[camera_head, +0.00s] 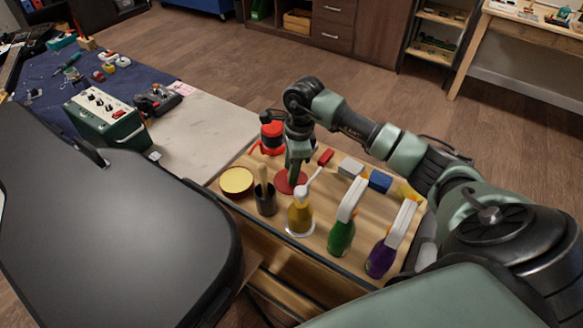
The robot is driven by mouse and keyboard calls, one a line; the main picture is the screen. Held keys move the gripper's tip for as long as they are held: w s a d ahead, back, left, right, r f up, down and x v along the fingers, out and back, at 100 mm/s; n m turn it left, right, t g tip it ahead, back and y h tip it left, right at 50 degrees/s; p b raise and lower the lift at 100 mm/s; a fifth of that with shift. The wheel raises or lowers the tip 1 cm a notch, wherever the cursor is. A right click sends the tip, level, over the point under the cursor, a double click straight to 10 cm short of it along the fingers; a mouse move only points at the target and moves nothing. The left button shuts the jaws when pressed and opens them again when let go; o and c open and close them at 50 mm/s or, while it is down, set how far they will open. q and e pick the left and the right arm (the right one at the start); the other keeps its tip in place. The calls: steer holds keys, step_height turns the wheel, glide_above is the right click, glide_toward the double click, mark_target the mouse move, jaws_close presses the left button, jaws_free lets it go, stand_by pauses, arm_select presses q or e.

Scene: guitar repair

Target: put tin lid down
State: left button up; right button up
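The red round tin lid (284,187) is flat and level, on or just above the wooden top of the bench, right of the open tin. My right gripper (294,179) points straight down with its fingertips at the lid. The fingers look close together, but I cannot tell whether they grip the lid or only touch it. The open tin (237,181) has a dark red wall and pale yellow contents. My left gripper is not in view.
A dark cup (266,201) with a brush stands close in front of the lid. A yellow bottle (300,217), a green spray bottle (342,234) and a purple one (382,257) line the front. A red-and-black container (272,136) stands behind; a grey block (351,167) and blue block (380,181) lie right.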

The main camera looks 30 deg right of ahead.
step_height(320, 180, up, 12)
steer(key=d+b, duration=0.1)
steer(key=shift+s+d, duration=0.15)
steer(key=shift+s, duration=0.15)
steer(key=shift+r, duration=0.1)
stand_by(0.3)
